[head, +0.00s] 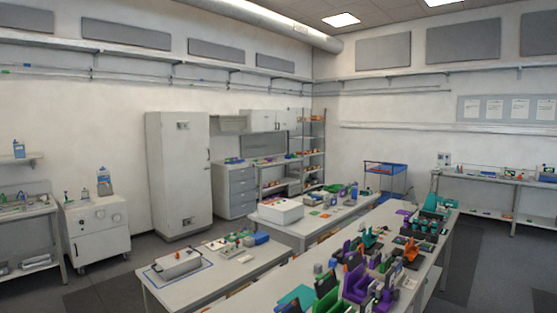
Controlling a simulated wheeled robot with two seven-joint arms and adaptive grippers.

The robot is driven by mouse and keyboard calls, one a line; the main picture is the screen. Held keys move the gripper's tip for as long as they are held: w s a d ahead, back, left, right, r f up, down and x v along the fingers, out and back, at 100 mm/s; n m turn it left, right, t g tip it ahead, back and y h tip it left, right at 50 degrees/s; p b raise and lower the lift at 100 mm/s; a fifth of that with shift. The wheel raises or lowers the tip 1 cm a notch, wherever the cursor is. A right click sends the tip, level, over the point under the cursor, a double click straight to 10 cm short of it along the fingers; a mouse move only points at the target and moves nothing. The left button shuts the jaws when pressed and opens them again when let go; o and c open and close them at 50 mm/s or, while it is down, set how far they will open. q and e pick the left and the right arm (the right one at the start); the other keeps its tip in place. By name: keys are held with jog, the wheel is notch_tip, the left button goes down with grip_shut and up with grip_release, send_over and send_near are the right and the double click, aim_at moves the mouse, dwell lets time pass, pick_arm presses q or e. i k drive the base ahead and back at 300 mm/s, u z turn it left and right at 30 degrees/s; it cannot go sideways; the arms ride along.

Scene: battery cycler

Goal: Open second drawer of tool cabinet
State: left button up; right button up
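No label shows which of these is the tool cabinet. Neither of my grippers is in view.
A long table (425,285) at the right holds purple, green and orange fixtures. Another table (290,228) carries a white box. Dark floor (100,290) is open at the left.

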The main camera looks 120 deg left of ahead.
aim_at(237, 187)
jog(key=u, duration=5.35)
jog(key=i, duration=7.2)
jog(key=z, duration=1.75)
